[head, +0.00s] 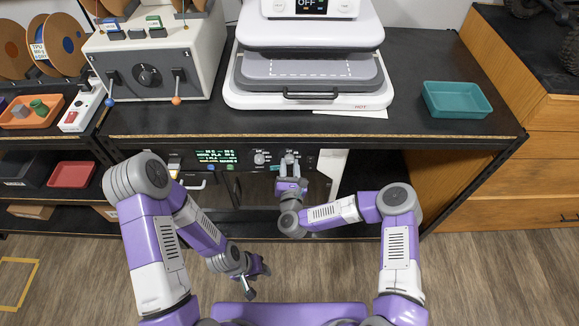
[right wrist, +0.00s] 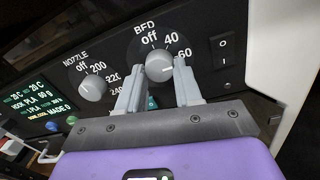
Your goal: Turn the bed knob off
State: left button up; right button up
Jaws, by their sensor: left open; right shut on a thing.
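The bed knob (right wrist: 158,66) is a grey round knob on a dark panel in the right wrist view, marked "off", "40" and "60" around it. Which mark it points to cannot be told. My right gripper (right wrist: 158,85) has one finger on each side of the knob and is shut on it. In the head view my right gripper (head: 289,160) reaches the panel under the table edge and mostly hides the knob. My left gripper (head: 257,279) is open and empty, low over the floor, well away from the panel.
The nozzle knob (right wrist: 93,87) sits left of the bed knob, a rocker switch (right wrist: 225,47) to its right. A green-text display (head: 215,156) is on the panel's left. A heat press (head: 308,80) and a teal tray (head: 456,99) stand on the table above.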

jog(key=n, duration=0.4)
jog(key=shift+r+n, duration=0.1)
jog(key=shift+n, duration=0.3)
jog(key=n+p, duration=0.1)
jog(key=n, duration=0.7)
jog(key=shift+n+g+h+p, duration=0.3)
jog(key=shift+p, duration=0.05)
jog(key=shift+n, duration=1.9)
jog(key=shift+d, duration=0.1)
jog(key=o, duration=1)
jog(key=shift+o, duration=0.2)
jog(key=shift+r, duration=0.1)
jog(key=shift+s+p, duration=0.15)
jog(key=shift+p, duration=0.15)
